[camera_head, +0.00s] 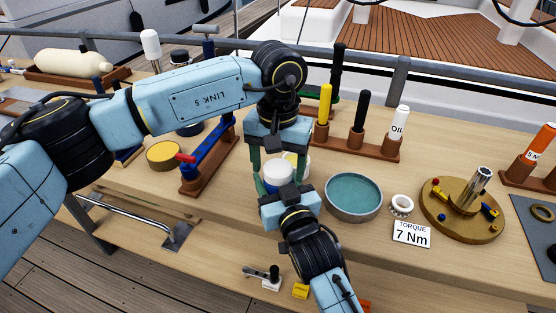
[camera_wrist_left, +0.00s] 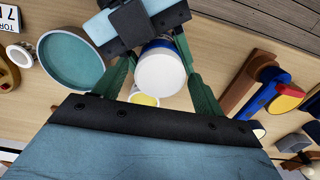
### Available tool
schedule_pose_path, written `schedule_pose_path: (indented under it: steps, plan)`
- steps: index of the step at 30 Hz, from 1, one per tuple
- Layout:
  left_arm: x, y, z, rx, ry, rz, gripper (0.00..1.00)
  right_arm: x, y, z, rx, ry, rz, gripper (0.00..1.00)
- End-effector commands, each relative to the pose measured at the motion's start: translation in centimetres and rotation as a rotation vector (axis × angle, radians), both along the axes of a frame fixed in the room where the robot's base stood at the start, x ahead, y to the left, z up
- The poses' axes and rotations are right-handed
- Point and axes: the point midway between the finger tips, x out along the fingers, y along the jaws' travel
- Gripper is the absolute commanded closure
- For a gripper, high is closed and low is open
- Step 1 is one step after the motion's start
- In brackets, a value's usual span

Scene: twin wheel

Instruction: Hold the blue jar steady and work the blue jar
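The blue jar (camera_head: 277,184) stands upright on the bench with a white lid; the lid (camera_wrist_left: 160,73) shows from above in the left wrist view. My left gripper (camera_head: 279,182) points down over the jar, its green fingers spread on either side of it. Slim gaps show beside the lid, and the fingertips are partly hidden. My right gripper (camera_head: 287,195) reaches in from the near side, low against the front of the jar. Its fingers are hidden, so I cannot tell whether they touch the jar.
A yellow-topped pot (camera_head: 301,160) stands close behind the jar. A teal-lined round dish (camera_head: 353,220) is right of it, with a white ring (camera_head: 401,205) and a torque card (camera_head: 411,234) beyond. A blue-and-red clamp tool (camera_head: 208,155) on a wooden stand is to the left.

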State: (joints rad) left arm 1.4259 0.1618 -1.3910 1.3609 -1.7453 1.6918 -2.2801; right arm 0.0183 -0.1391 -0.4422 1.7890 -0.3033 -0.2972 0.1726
Motion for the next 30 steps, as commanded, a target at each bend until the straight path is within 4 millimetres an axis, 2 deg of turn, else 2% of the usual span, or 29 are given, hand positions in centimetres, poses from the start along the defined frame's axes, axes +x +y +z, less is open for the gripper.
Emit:
schedule_pose_path:
  steps: [1, 10, 14, 17, 30]
  plan:
    - [0.0, 0.01, 0.01, 0.0, 0.0, 0.0, 0.37, 0.0, 0.0, -0.03, 0.0, 0.001, 0.0, 1.0]
    - [0.0, 0.01, 0.03, 0.0, 0.0, 0.0, 0.75, 0.0, 0.0, -0.03, 0.0, 0.001, 0.0, 1.0]
    - [0.01, 0.02, 0.04, 0.0, 0.0, 0.031, 0.75, 0.0, 0.0, -0.03, 0.0, 0.001, 0.0, 1.0]
    - [0.01, 0.03, 0.04, 0.001, 0.0, 0.141, 0.75, 0.0, 0.0, -0.04, 0.0, 0.001, 0.0, 1.0]
    - [0.0, 0.05, 0.12, 0.0, 0.0, 0.975, 0.75, 0.01, -0.02, -0.04, 0.0, 0.001, 0.0, 1.0]
